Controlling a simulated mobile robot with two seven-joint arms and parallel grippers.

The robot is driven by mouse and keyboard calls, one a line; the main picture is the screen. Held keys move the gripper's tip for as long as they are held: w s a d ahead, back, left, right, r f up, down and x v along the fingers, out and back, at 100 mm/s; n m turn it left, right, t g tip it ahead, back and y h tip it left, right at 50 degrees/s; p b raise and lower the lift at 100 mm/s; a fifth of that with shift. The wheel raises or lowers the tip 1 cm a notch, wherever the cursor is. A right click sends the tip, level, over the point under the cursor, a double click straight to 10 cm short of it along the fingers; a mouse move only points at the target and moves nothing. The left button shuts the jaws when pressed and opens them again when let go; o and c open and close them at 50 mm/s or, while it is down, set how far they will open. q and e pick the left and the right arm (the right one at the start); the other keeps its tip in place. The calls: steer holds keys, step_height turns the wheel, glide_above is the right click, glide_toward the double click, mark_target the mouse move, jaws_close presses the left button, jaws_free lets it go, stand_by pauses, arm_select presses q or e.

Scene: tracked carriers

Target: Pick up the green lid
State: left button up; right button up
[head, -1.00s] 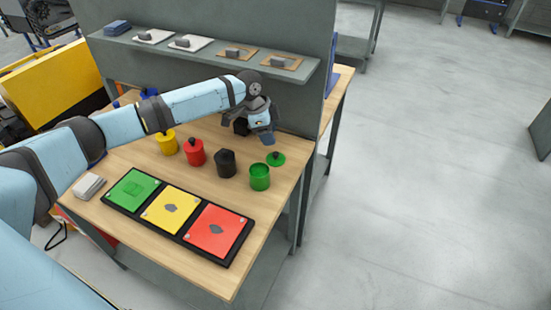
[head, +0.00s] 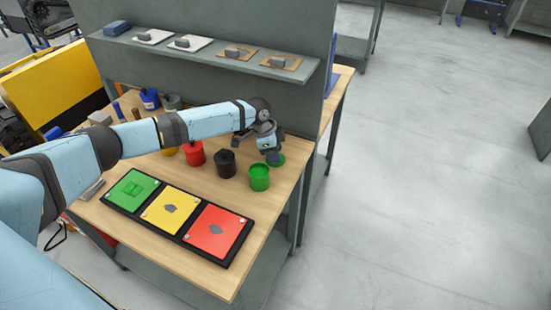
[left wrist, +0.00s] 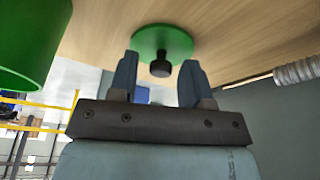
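The green lid (head: 281,160) lies on the wooden table at the back right, behind the open green pot (head: 259,177). In the left wrist view the lid (left wrist: 165,40) is a green disc with a dark knob (left wrist: 161,67). My left gripper (head: 274,158) is just above the lid and partly hides it. In the left wrist view its two fingers (left wrist: 155,80) are apart, with the knob showing between and beyond their tips. I cannot tell whether they touch it. The green pot (left wrist: 25,45) shows at the upper left there. My right gripper is not in view.
A black pot (head: 225,164) and a red pot (head: 194,154) stand left of the green pot. A black tray (head: 180,238) with green, yellow and red panels lies in front. A grey shelf (head: 215,62) runs along the back panel above the table.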

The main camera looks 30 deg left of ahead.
arm_select(q)
jaws_close()
steer(key=shift+r, duration=0.1)
